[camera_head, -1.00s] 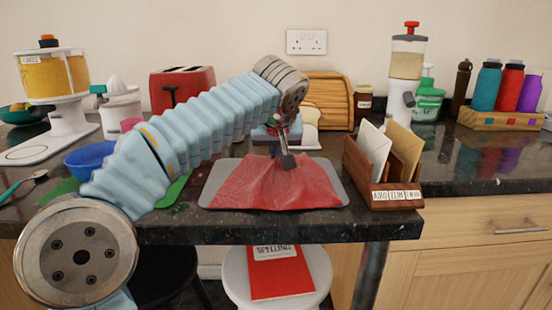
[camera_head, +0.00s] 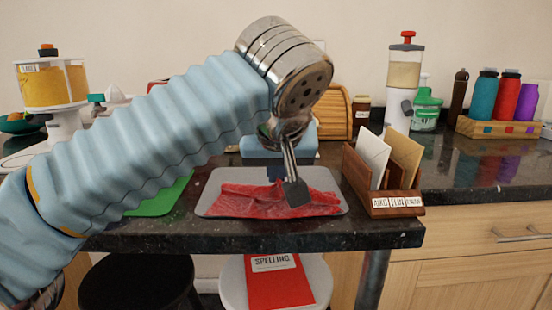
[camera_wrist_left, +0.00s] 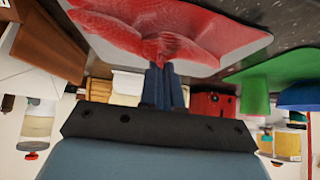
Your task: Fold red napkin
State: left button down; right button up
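The red napkin (camera_head: 240,202) lies bunched in a wide, wrinkled strip across the front part of a grey tray (camera_head: 208,190) on the dark counter. My left gripper (camera_head: 277,180) points down at the napkin's back edge, near its middle, partly hidden by my wrist. In the left wrist view, the dark fingers (camera_wrist_left: 161,68) are close together, with gathered red cloth (camera_wrist_left: 165,45) at their tips. The napkin fans out from that pinch, with raised folds. My right gripper is in neither view.
A wooden letter holder (camera_head: 361,176) with envelopes stands just right of the tray. A green sheet (camera_head: 160,200) lies to the left. The counter's front edge is close to the tray. A red book (camera_head: 277,285) rests on a white stool below.

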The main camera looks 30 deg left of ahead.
pick_arm(q)
jog(key=shift+s+d+f+b, duration=0.25)
jog(key=shift+s+f, duration=0.15)
jog(key=shift+f, duration=0.1)
jog(key=shift+s+d+f+b, duration=0.25)
jog(key=shift+s+f, duration=0.15)
jog(key=shift+f, duration=0.1)
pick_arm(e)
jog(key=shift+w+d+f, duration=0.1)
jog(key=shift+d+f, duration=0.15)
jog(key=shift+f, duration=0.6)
pick_arm(q)
jog(key=shift+c, duration=1.4)
grip_release()
